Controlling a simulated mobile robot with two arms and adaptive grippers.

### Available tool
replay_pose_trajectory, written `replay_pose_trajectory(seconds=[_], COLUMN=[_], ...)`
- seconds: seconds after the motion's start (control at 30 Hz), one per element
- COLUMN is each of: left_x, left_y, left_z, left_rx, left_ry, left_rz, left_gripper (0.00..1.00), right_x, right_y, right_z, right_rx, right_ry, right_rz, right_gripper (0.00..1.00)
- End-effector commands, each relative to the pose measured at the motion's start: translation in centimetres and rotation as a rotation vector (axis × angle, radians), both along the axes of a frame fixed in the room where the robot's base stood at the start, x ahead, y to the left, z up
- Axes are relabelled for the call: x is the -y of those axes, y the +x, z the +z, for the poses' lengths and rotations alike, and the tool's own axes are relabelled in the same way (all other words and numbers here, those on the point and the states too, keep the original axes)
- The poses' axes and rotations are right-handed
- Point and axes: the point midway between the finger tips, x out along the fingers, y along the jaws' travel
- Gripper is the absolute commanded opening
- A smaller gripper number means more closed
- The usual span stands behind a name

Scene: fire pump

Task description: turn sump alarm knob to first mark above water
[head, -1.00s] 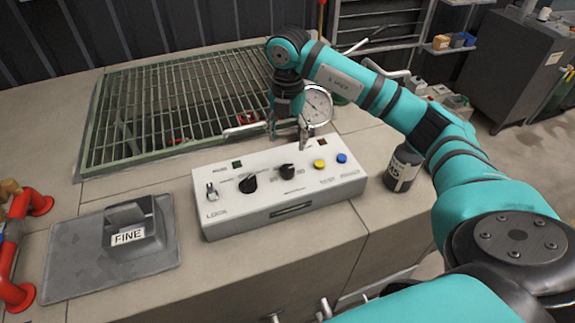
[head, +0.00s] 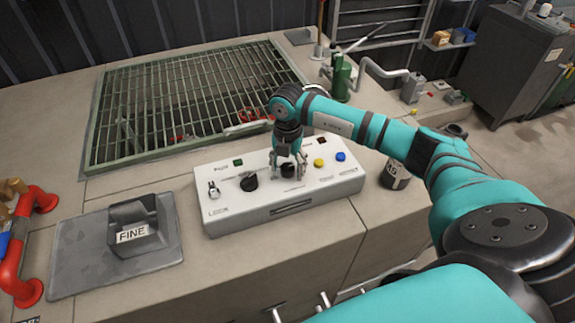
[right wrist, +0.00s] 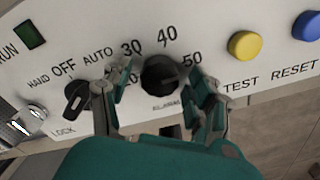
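The white control panel (head: 235,205) lies on the counter. Its sump alarm knob (right wrist: 160,75) is black and round, with marks 20, 30, 40 and 50 around it; I cannot tell which mark it points at. In the head view the knob (head: 288,170) sits under my right gripper (head: 289,172). My right gripper (right wrist: 155,103) is open, pointing down, with one finger on each side of the knob and visible gaps between. The round gauge is mostly hidden behind my right arm. My left gripper is not in view.
A black selector knob (right wrist: 76,97) marked HAND, OFF, AUTO is close to the left finger. A toggle (right wrist: 30,120) by LOCK, a yellow button (right wrist: 243,44) and a blue button (right wrist: 307,25) are also on the panel. A dark bottle (head: 395,175) stands right of it; a grating (head: 170,105) lies behind.

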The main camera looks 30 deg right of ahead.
Motion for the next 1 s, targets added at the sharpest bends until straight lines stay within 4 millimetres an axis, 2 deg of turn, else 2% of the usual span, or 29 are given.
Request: replay_pose_trajectory(seconds=[0.07,0.4,0.73,1.0], left_x=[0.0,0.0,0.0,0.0], left_y=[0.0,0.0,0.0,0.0], left_z=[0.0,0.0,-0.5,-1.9], left_rx=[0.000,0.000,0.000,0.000], left_ry=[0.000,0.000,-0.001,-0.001], left_rz=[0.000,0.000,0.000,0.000], left_gripper=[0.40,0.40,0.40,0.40], right_x=[0.0,0.0,0.0,0.1], right_y=[0.0,0.0,0.0,0.1], right_z=[0.0,0.1,0.0,-0.1], right_rx=[0.000,0.000,0.001,0.003], right_ry=[0.000,0.000,0.001,0.000], right_rz=[0.000,0.000,0.046,0.216], right_gripper=[0.49,0.05,0.04,0.04])
